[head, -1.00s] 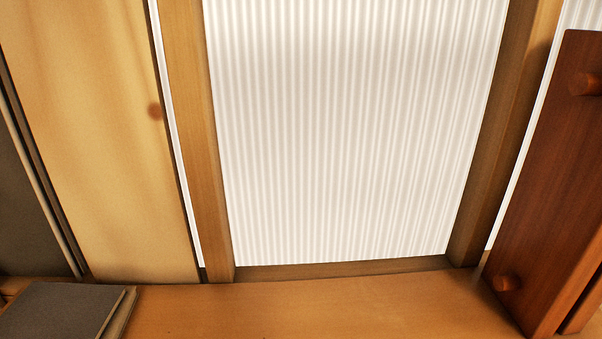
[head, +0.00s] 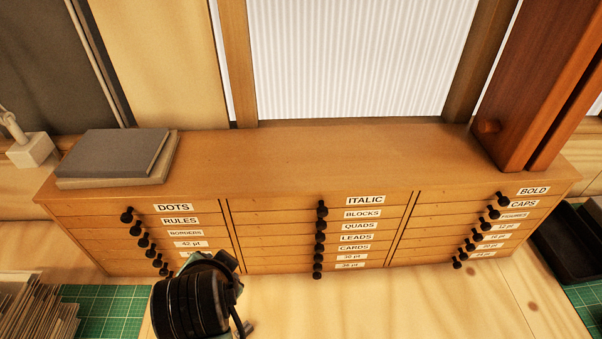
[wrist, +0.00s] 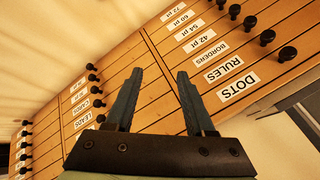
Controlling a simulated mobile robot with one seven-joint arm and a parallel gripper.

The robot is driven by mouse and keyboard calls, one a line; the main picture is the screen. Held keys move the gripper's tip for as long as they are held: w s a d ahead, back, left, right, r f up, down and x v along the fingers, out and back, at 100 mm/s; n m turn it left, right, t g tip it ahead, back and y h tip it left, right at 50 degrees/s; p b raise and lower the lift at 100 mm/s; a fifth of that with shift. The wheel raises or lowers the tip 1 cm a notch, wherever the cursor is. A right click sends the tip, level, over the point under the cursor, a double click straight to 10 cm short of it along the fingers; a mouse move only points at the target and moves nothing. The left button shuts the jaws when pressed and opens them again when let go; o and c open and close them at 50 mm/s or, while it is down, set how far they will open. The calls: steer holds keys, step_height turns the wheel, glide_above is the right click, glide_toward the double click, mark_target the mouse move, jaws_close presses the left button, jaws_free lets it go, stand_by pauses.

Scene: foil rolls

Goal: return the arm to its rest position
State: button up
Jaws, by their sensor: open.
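My gripper (wrist: 160,72) shows in the wrist view with its two dark fingers spread apart and nothing between them. Its fingertips point at the front of a wooden drawer cabinet (wrist: 150,95), whose labels appear turned over there. In the head view, a black rounded part of my arm is at the bottom, left of centre, in front of the cabinet's lower left drawers. It covers some labels and knobs there. The fingers cannot be made out in the head view.
The wide cabinet (head: 300,150) has three columns of drawers with black knobs, all looking shut. Grey books (head: 115,155) lie on its left end; a reddish-brown wooden piece (head: 535,80) stands on its right. A black tray (head: 572,245) sits at right. Pale bench (head: 400,300) is clear in front.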

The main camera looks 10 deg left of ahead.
steer(key=w+d+r+n+t+b, duration=0.1)
steer(key=w+d+r+t, duration=0.25)
steer(key=r, duration=0.55)
steer(key=w+d+r+n+t+b, duration=0.1)
steer(key=w+d+r+t, duration=0.3)
steer(key=r, duration=0.6)
steer(key=w+d+r+n+t+b, duration=0.1)
steer(key=d+r+t+b, duration=0.15)
steer(key=r+t, duration=0.45)
steer(key=s+d+r+t+h, duration=0.1)
steer(key=s+d+r+t, duration=0.1)
steer(key=r, duration=0.4)
steer(key=s+d+r+n+t+h+b, duration=0.1)
steer(key=s+d+r+t, duration=0.1)
steer(key=s+d+r, duration=0.2)
steer(key=s+d+r+t+h, duration=0.1)
steer(key=s+d+r+t, duration=0.1)
steer(key=r, duration=0.7)
steer(key=s+d, duration=0.1)
steer(key=s, duration=0.1)
steer(key=shift+s+n, duration=0.3)
steer(key=shift+r, duration=0.15)
